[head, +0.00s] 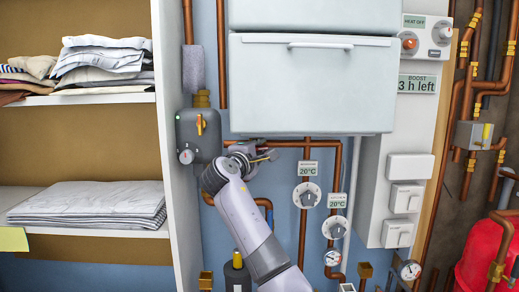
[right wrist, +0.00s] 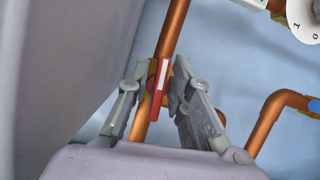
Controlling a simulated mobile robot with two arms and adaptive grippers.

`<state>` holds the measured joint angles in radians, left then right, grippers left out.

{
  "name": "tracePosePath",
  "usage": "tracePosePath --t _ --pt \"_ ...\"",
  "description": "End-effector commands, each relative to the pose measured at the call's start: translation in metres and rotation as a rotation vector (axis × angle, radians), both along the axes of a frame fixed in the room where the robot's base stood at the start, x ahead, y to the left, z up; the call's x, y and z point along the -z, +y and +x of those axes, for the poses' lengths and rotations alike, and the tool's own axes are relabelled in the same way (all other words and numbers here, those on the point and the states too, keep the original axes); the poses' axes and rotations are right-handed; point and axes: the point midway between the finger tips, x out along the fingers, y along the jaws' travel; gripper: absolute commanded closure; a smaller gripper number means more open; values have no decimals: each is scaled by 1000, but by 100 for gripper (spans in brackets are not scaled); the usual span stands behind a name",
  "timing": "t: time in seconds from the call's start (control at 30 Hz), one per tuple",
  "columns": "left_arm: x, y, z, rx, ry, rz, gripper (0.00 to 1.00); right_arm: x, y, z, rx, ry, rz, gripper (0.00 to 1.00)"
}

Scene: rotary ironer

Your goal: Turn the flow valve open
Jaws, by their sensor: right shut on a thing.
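A red lever with a white stripe (right wrist: 161,82) sits at a copper pipe (right wrist: 172,40) in the right wrist view and lies roughly in line with it. It appears to be the flow valve's handle. My right gripper (right wrist: 157,76) has a finger on each side of the lever and is shut on it. In the head view the right gripper (head: 262,155) is below the white cabinet, beside the grey pump unit (head: 198,143); there the lever is too small and covered to make out. The left gripper is not in view.
The white cabinet (head: 312,85) hangs just above the gripper. Two round dials (head: 307,195) with 20°C labels and copper pipes stand to the right. A shelf side panel (head: 176,160) is close on the left, with folded linen (head: 90,203) beyond it.

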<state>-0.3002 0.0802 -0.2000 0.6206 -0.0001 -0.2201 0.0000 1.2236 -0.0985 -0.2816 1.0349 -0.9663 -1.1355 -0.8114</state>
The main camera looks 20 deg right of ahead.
Motion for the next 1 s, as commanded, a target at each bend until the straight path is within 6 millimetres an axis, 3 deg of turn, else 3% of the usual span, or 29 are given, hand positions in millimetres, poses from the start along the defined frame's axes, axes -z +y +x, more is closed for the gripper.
tracePosePath --t 0.3,0.8,0.83,1.0 --pt "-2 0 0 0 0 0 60 0 0 0 0 -28 100 100" --pt "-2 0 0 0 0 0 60 1 0 0 1 -33 113 100" --pt "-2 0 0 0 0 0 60 1 0 0 1 -33 113 79" --pt "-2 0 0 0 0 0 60 1 0 0 1 -33 113 72"
